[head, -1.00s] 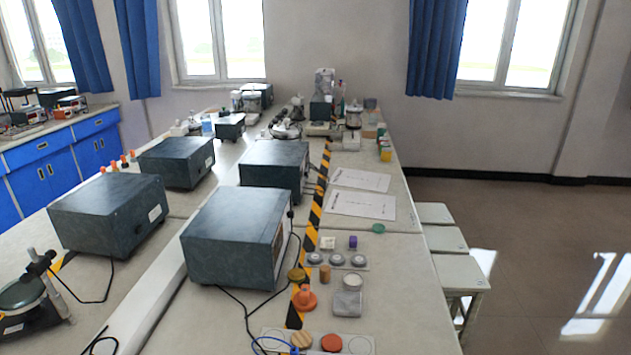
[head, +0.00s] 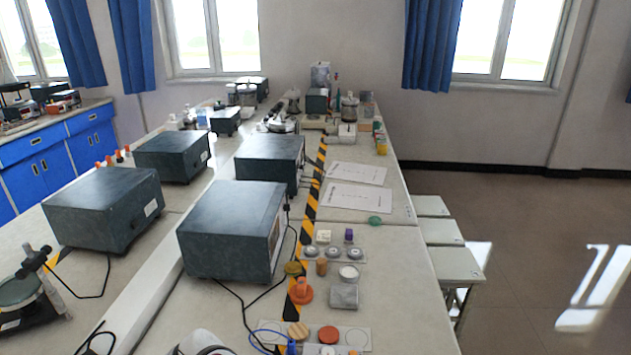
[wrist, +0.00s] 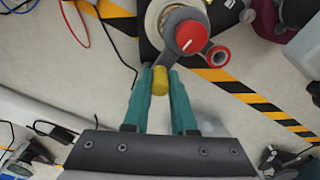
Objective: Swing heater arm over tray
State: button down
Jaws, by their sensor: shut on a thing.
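In the wrist view, my gripper (wrist: 160,73) has its two teal fingers shut on a short yellow handle (wrist: 160,84). The handle sits at the near end of a grey arm, which I take for the heater arm (wrist: 177,56). A red round cap (wrist: 191,37) with a white mark tops this arm. Under the arm is a cream and brass-coloured round part (wrist: 157,20) on a dark base, partly hidden. I cannot pick out the tray for certain in either view. The gripper is not clearly visible in the head view.
In the wrist view, a red ring (wrist: 218,56) lies right of the cap, by black-yellow tape (wrist: 245,94). Cables cross the left side. In the head view, dark boxes (head: 232,230) line the bench, and small discs and blocks stand near its right edge. Paper sheets (head: 355,197) lie behind.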

jog(key=shift+w+n, duration=0.25)
jog(key=shift+n, duration=0.15)
jog(key=c, duration=0.7)
grip_release()
jog(key=shift+r, duration=0.1)
notch_tip(320, 180, up, 16)
jog(key=shift+s+f, duration=0.1)
jog(key=shift+f, duration=0.05)
